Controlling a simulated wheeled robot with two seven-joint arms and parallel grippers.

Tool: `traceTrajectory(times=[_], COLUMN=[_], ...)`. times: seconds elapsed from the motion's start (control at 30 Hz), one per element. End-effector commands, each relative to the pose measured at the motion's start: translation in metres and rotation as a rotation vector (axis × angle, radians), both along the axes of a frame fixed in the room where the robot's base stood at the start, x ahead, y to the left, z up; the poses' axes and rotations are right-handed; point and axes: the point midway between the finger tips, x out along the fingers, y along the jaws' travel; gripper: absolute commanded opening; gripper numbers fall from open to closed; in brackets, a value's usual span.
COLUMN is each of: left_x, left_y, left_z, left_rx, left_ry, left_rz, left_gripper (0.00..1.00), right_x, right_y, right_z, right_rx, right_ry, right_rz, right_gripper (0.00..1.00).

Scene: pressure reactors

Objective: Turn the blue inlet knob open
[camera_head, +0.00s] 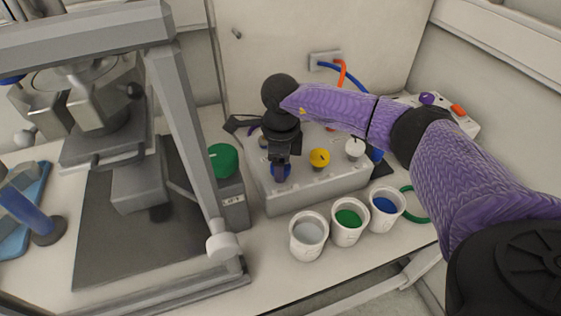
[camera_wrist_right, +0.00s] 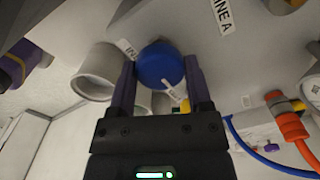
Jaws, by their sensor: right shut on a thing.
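The blue inlet knob (camera_wrist_right: 160,65) shows in the right wrist view as a round blue knob with a small white tag, between the two fingers of my right gripper (camera_wrist_right: 160,85). The fingers touch it on both sides and are shut on it. In the head view my right arm comes in from the right in a purple sleeve. There the right gripper (camera_head: 281,165) points down over the front left of the light grey control box (camera_head: 320,195), and only a little of the blue knob (camera_head: 287,172) shows. My left gripper is not in view.
A yellow knob (camera_head: 319,157) and a white knob (camera_head: 355,148) stand right of the gripper. Cups with grey (camera_head: 309,237), green (camera_head: 349,221) and blue (camera_head: 386,209) contents stand in front of the box. A green knob (camera_head: 223,160) and a grey metal frame (camera_head: 185,130) are to the left.

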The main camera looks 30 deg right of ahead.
Motion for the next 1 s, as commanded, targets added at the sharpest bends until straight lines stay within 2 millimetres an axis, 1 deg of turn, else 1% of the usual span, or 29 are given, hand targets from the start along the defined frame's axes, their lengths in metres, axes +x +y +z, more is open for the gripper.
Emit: traceTrajectory(times=[0.17, 0.2, 0.27, 0.3, 0.37, 0.6, 0.67, 0.77, 0.9, 1.0], left_x=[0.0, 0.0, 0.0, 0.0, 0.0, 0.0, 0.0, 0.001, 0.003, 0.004], left_y=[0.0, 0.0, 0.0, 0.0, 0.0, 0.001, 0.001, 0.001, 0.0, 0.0], left_z=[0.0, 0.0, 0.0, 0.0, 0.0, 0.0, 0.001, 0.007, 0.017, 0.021], left_rx=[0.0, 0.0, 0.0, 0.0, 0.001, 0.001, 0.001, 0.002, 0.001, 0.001], left_ry=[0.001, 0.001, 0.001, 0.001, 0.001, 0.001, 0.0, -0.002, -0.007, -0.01], left_rz=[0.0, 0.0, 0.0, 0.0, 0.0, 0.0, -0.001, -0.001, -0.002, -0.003], left_gripper=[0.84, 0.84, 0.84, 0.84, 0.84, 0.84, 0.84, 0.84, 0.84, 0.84], right_x=[0.001, 0.001, 0.001, 0.001, 0.0, 0.0, 0.0, 0.001, 0.001, 0.001], right_y=[0.0, 0.0, 0.0, 0.0, 0.0, 0.0, 0.0, 0.0, 0.0, 0.0], right_z=[0.001, 0.001, 0.001, 0.001, 0.001, 0.0, 0.004, 0.023, 0.062, 0.083], right_rx=[0.0, 0.0, 0.0, 0.0, -0.001, 0.0, -0.001, 0.0, 0.0, 0.0], right_ry=[-0.004, -0.004, -0.003, -0.003, -0.002, -0.001, -0.002, -0.005, -0.008, -0.005], right_rz=[0.001, 0.001, 0.0, 0.0, 0.0, 0.0, 0.0, 0.0, 0.001, 0.0], right_gripper=[0.05, 0.66, 0.79, 0.87, 0.99, 0.99, 0.99, 0.99, 0.99, 0.99])
